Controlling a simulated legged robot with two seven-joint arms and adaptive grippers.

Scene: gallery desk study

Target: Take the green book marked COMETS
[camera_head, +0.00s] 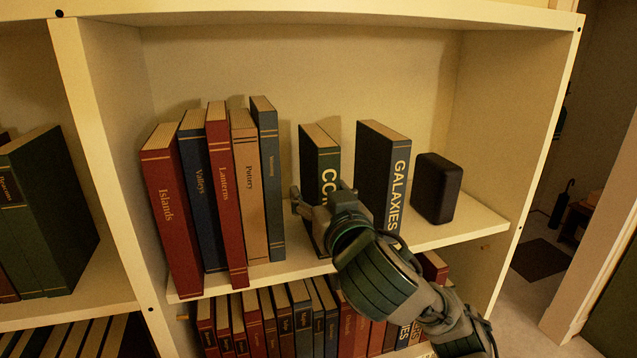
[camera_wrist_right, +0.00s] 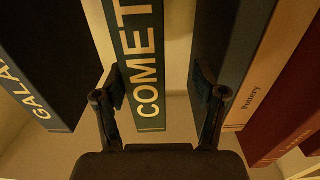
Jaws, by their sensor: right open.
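The green COMETS book (camera_head: 327,163) stands upright on the middle shelf. My gripper hides the lower part of its title in the head view. In the right wrist view the COMETS spine (camera_wrist_right: 138,62) shows between my fingers, nearer the left one. My right gripper (camera_head: 322,203) is open in front of the book's lower spine, its fingers to either side in the picture. In the right wrist view the open gripper (camera_wrist_right: 160,92) holds nothing. I cannot tell whether a finger touches the book. My left gripper is not in view.
The dark blue GALAXIES book (camera_head: 382,165) stands right of COMETS, with a narrow gap. A black rounded box (camera_head: 438,188) is farther right. Left, past a gap, stand the slim blue book (camera_head: 268,175), Pottery (camera_head: 248,180) and others. A full row of books (camera_head: 290,318) fills the shelf below.

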